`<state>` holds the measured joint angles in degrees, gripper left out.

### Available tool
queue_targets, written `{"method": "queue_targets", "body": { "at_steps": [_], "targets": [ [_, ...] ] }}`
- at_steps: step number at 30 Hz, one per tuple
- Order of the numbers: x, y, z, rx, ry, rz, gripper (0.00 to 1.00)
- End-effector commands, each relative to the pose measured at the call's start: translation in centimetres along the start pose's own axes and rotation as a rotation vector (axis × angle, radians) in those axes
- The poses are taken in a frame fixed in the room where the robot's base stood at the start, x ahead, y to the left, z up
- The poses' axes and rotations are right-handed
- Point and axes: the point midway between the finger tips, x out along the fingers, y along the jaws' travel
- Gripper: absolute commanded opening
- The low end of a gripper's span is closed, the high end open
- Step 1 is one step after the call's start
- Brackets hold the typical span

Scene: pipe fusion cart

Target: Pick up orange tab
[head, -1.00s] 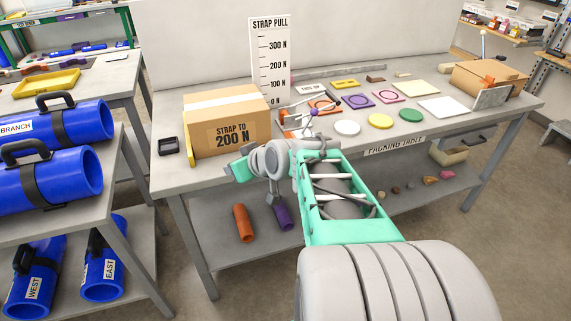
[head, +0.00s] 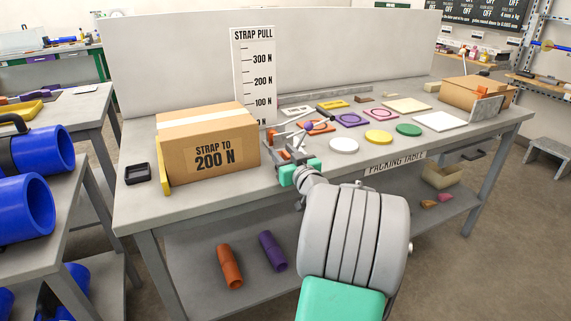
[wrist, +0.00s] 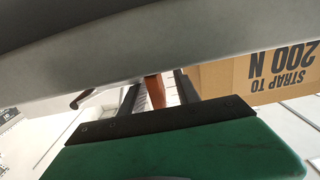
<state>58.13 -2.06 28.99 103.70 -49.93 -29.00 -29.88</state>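An orange part (head: 283,154) shows just beyond my gripper (head: 292,166), beside a grey tool with a purple knob (head: 308,126) on the packing table. I cannot tell whether this part is the tab. In the wrist view, an orange-brown upright piece (wrist: 154,90) shows between the two dark fingers of my gripper (wrist: 161,88). The fingers stand apart, with a gap at the right of the piece. I cannot tell whether the left finger touches it. My grey arm link hides much of the wrist view.
A cardboard box marked "STRAP TO 200 N" (head: 208,148) stands left of my gripper. A strap pull scale board (head: 254,75) rises behind. White (head: 344,145), yellow (head: 378,137) and green (head: 409,130) discs lie to the right. The front left tabletop (head: 190,205) is clear.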

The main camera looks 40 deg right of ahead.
Motion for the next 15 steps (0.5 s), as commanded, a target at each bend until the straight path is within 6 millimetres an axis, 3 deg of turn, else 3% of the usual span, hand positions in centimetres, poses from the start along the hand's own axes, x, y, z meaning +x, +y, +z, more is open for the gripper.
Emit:
{"method": "queue_targets", "body": {
  "at_steps": [3, 8, 15],
  "targets": [
    [1.02, 0.02, 0.06, 0.000, -0.001, 0.001, 0.38],
    [1.00, 0.16, 0.07, 0.000, -0.001, 0.003, 0.38],
    [0.95, 0.24, 0.07, 0.000, -0.001, 0.004, 0.20]
  ]
}}
